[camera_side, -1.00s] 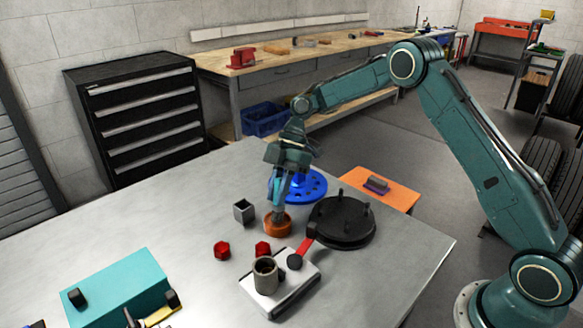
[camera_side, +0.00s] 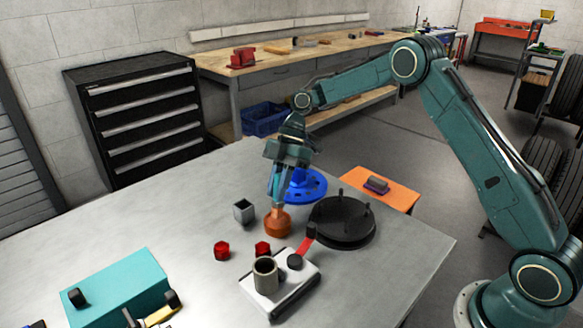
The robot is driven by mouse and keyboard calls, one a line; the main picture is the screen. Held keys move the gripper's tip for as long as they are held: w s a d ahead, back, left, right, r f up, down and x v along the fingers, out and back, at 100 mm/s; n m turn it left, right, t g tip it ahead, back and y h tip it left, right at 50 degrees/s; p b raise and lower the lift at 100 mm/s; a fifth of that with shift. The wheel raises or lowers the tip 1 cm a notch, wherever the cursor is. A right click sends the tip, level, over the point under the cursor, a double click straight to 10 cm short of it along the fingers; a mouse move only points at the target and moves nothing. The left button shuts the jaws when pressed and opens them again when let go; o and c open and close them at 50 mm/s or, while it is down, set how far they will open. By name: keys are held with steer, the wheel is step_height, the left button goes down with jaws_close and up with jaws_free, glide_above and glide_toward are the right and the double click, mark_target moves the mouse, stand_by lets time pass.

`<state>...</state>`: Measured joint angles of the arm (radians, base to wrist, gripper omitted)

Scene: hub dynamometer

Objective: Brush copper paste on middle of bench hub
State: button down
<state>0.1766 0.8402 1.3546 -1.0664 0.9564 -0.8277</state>
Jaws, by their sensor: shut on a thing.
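My gripper (camera_side: 279,190) points down over the table and is shut on a slim tool, likely the brush. Its lower end (camera_side: 277,212) looks copper-orange and meets the top of a round copper-orange tin (camera_side: 277,226). I cannot tell whether the tip is inside the tin or just above it. The black round hub (camera_side: 343,227) with upright studs lies flat just right of the tin, apart from my gripper. A blue disc with holes (camera_side: 310,186) lies behind my gripper, which partly hides it.
In front stands a white device (camera_side: 290,288) with a grey cylinder and red lever. A teal box (camera_side: 118,290) sits front left. An orange platform (camera_side: 395,195) is behind the hub.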

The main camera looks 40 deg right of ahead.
mark_target(277, 182)
steer(key=shift+r, duration=2.85)
steer(key=shift+a+r+m, duration=0.1)
steer(key=shift+m, duration=0.2)
steer(key=m+t, duration=0.1)
steer(key=r+m, duration=0.1)
steer(key=shift+a+m+t, duration=0.1)
steer(key=shift+m+t, duration=0.2)
steer(key=shift+t, duration=0.1)
steer(key=m, duration=0.1)
steer(key=m+t, duration=0.1)
steer(key=d+m+t, duration=0.1)
steer(key=shift+s+r+m, duration=0.25)
steer(key=shift+m, duration=0.05)
steer(key=shift+s+d+m+t, duration=0.15)
steer(key=shift+d+m+t, duration=0.25)
steer(key=shift+m, duration=0.3)
steer(key=s+d+f+m+t+h, duration=0.1)
steer(key=s+d+m+t+h, duration=0.1)
steer(key=d+m, duration=0.3)
steer(key=shift+s+d+m+t, duration=0.15)
steer(key=shift+s+m+t, duration=0.15)
steer(key=shift+s, duration=0.3)
steer(key=s+d+r, duration=0.5)
steer(key=shift+r, duration=0.35)
